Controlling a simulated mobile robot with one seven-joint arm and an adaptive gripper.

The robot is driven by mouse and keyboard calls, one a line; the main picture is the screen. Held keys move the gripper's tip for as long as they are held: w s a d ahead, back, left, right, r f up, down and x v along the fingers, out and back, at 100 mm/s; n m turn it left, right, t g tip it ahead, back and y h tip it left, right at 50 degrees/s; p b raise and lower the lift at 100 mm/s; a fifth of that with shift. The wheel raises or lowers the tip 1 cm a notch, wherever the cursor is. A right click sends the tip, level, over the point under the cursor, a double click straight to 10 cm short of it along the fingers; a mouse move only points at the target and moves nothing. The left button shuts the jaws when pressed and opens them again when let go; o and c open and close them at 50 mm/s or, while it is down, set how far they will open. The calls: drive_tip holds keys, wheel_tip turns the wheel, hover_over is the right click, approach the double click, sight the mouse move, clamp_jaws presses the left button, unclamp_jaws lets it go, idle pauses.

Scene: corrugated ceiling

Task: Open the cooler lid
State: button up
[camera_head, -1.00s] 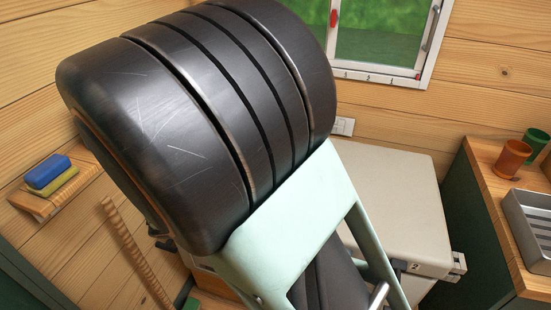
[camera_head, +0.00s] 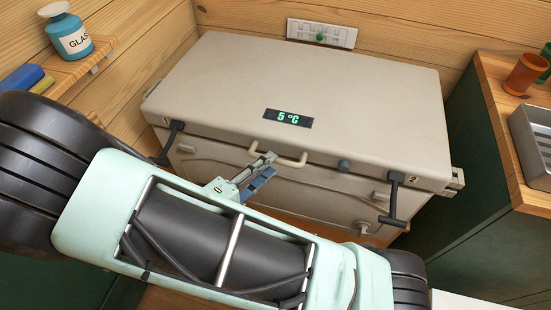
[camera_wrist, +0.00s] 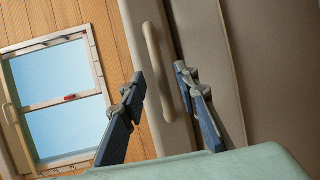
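The cooler (camera_head: 240,75) is a large beige chest by the wall. Its lid is down and carries a green "5 °C" display (camera_head: 288,118). A pale handle (camera_head: 291,158) sits at the lid's front middle. Black T-shaped latches hang at the front, the left (camera_head: 170,141) by the "1" and the right (camera_head: 393,200) by the "2"; I cannot tell if they are fastened. My gripper (camera_head: 262,174) is just in front of the handle. In the wrist view my gripper (camera_wrist: 160,77) is open, its fingers on either side of the handle (camera_wrist: 157,72); contact is unclear.
A wooden counter (camera_head: 500,125) on a green cabinet stands close on the right, with a metal tray (camera_head: 535,145) and a brown cup (camera_head: 524,74). A shelf with a blue jar (camera_head: 70,34) is at the left. A vented wall plate (camera_head: 322,33) is behind the lid.

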drive_tip(key=shift+x, duration=1.95)
drive_tip(key=shift+f, duration=0.1)
clamp_jaws()
